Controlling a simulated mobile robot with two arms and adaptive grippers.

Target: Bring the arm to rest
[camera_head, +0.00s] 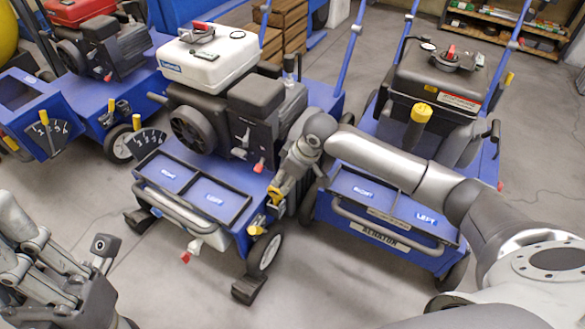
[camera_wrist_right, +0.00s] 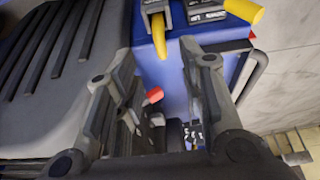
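My right arm comes in from the right, and its gripper (camera_head: 280,188) is at the right side of the middle blue aerator (camera_head: 225,250), by a yellow part (camera_head: 275,195). In the right wrist view the right gripper (camera_wrist_right: 155,72) has its fingers apart. A yellow lever (camera_wrist_right: 160,36) shows beyond and between the fingertips, and I see nothing held. My left gripper (camera_head: 65,275) is low at the left, away from the machines. Whether its fingers are open or shut is unclear.
Another blue aerator (camera_head: 388,235) stands to the right, under my right forearm. A third aerator (camera_head: 35,105) is at the left. Wooden crates (camera_head: 290,25) and a shelf (camera_head: 520,28) stand at the back. Grey floor (camera_head: 335,290) is free in front.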

